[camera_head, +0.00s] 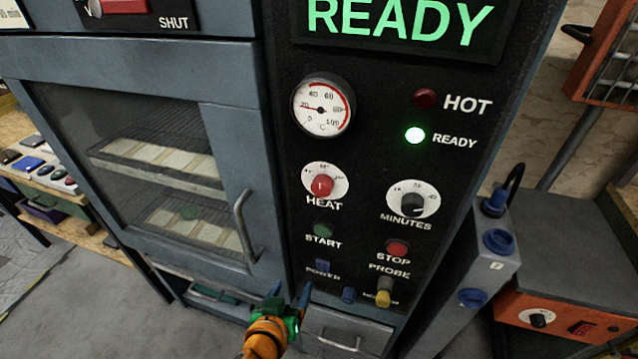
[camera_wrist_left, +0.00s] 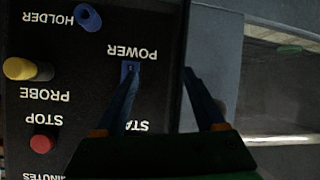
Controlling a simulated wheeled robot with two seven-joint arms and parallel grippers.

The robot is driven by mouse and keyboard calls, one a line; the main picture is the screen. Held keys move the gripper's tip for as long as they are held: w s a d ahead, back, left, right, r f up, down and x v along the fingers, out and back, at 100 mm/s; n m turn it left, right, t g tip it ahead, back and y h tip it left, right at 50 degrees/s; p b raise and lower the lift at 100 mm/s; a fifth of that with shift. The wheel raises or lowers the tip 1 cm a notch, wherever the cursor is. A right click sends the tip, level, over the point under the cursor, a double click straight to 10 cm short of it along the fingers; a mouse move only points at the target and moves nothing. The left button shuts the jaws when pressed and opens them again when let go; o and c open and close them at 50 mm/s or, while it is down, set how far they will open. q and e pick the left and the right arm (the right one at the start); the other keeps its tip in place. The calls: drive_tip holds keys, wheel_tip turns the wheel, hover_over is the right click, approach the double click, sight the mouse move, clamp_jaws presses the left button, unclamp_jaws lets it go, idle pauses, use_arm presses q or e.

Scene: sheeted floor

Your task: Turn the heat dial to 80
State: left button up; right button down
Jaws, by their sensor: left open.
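The heat dial is a red knob (camera_head: 322,186) on a white scale plate marked HEAT, on the black control panel (camera_head: 361,240) of a blue-grey oven. Its scale figures are too small to read. The round gauge (camera_head: 323,106) above it has its needle pointing left, near 20. My left gripper (camera_head: 290,292) is open and empty, below the heat dial near the blue POWER switch (camera_head: 322,267). In the left wrist view the open fingers (camera_wrist_left: 163,72) are in front of the panel's edge by the POWER switch (camera_wrist_left: 130,70). My right gripper is not in view.
The MINUTES knob (camera_head: 412,204), green START button (camera_head: 322,230) and red STOP button (camera_head: 397,248) are close to the heat dial. The oven door handle (camera_head: 246,226) sticks out left of the panel. The green READY lamp (camera_head: 415,135) is lit.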

use_arm(q)
drive_tip(key=d+r+n+t+h+p, duration=0.2)
drive_tip(key=d+r+t, duration=0.15)
drive_tip(key=r, duration=1.45)
drive_tip(key=n+t, duration=0.2)
drive_tip(key=n, duration=0.1)
approach(319, 190)
drive_tip(key=w, duration=0.2)
drive_tip(key=shift+h, duration=0.4)
drive_tip(key=x, duration=0.6)
drive_tip(key=shift+w+d, duration=0.2)
drive_tip(key=shift+w, duration=0.1)
clamp_jaws()
drive_tip(key=shift+m, duration=0.3)
